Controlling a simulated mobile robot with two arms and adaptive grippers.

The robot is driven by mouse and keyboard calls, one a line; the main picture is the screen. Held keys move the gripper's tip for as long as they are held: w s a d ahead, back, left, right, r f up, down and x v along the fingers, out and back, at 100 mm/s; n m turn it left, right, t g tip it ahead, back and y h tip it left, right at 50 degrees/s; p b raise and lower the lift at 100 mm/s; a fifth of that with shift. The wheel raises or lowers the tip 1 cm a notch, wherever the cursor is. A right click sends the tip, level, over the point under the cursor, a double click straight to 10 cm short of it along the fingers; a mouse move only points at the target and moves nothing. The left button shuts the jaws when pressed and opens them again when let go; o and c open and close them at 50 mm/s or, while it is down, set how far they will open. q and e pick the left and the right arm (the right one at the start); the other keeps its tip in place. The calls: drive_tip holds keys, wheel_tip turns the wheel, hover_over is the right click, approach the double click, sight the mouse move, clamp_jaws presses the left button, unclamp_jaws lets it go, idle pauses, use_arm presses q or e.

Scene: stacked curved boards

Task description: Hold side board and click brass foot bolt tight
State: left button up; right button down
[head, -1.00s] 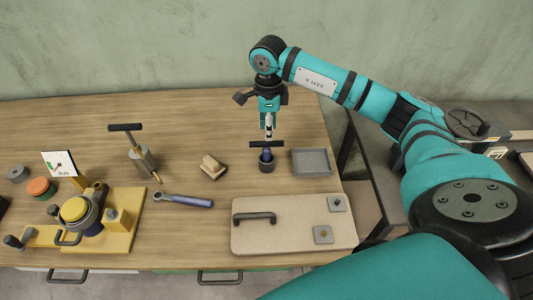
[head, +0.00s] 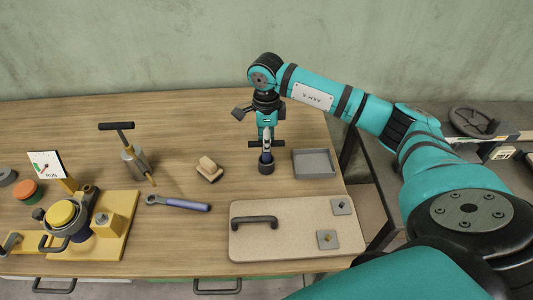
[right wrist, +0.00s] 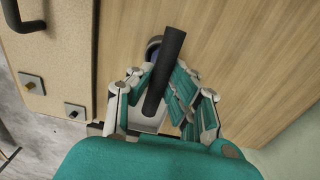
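The side board (head: 275,230) is a beige panel lying flat at the table's front right, with a dark handle (head: 255,222). The brass bolt (head: 327,238) sits on a grey plate at its front right corner. A grey bolt (head: 341,205) sits on another plate behind it. My right gripper (head: 266,140) points down over the tool. In the right wrist view its fingers (right wrist: 162,85) are apart on both sides of the dark bar. My left gripper is not in view.
A grey tray (head: 314,163) stands right of the cup. A blue-handled ratchet (head: 180,203), a wooden block (head: 209,169) and another T-handled tool (head: 132,160) lie to the left. A yellow fixture (head: 110,230) with a gauge card (head: 46,164) fills the far left.

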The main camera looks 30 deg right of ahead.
drive_tip(key=shift+r, duration=0.15)
drive_tip(key=shift+r+p, duration=0.4)
drive_tip(key=shift+r, duration=0.1)
drive_tip(key=shift+r+p, duration=0.65)
drive_tip(key=shift+r, duration=0.6)
drive_tip(key=shift+r+p, duration=0.6)
drive_tip(key=shift+r, duration=0.5)
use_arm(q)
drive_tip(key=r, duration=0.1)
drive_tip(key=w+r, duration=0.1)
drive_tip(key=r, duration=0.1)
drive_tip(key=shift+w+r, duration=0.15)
